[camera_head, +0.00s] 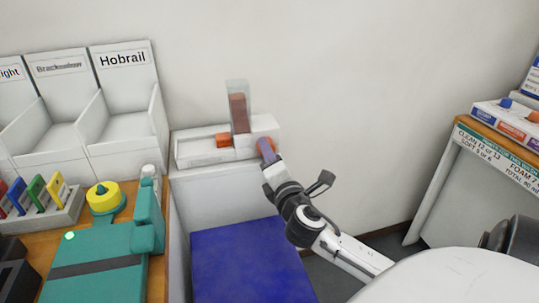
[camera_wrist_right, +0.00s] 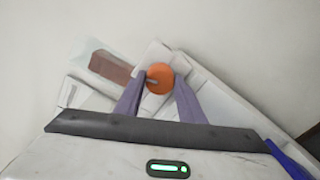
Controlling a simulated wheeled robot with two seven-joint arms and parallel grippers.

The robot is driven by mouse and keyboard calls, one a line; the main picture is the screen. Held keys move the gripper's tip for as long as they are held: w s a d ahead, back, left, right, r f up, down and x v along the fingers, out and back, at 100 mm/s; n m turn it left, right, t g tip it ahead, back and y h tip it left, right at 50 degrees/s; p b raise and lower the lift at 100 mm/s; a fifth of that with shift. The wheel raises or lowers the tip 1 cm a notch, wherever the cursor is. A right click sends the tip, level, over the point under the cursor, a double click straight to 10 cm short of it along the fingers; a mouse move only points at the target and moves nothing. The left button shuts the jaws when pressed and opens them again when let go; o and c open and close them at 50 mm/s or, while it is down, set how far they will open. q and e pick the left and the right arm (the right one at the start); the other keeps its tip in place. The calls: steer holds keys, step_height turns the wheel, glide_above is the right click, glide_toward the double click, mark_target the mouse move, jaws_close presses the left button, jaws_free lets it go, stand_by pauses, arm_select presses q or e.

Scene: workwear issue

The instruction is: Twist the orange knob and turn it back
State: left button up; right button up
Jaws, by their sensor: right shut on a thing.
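The orange knob (camera_wrist_right: 160,78) is round and sits on the front of a white dispenser (camera_head: 264,127). In the right wrist view a small grey mark on its face points to the lower left. My right gripper (camera_head: 266,150) reaches the dispenser's front. Its two purple fingers (camera_wrist_right: 161,82) lie on either side of the knob and are shut on it. In the head view the fingers mostly hide the knob. My left gripper is in neither view.
The dispenser has a clear upright holder with a brown block (camera_head: 239,113); an orange block (camera_head: 223,140) lies beside it. A blue surface (camera_head: 250,262) is below. A teal device (camera_head: 100,262) and labelled white bins (camera_head: 125,128) are left. A side table (camera_head: 465,165) stands right.

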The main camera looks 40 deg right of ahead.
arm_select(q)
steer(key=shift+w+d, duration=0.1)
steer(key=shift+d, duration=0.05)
arm_select(e)
steer(key=shift+m, duration=1.6)
steer(key=o, duration=1)
steer(key=shift+o, duration=0.2)
steer(key=shift+f, duration=0.1)
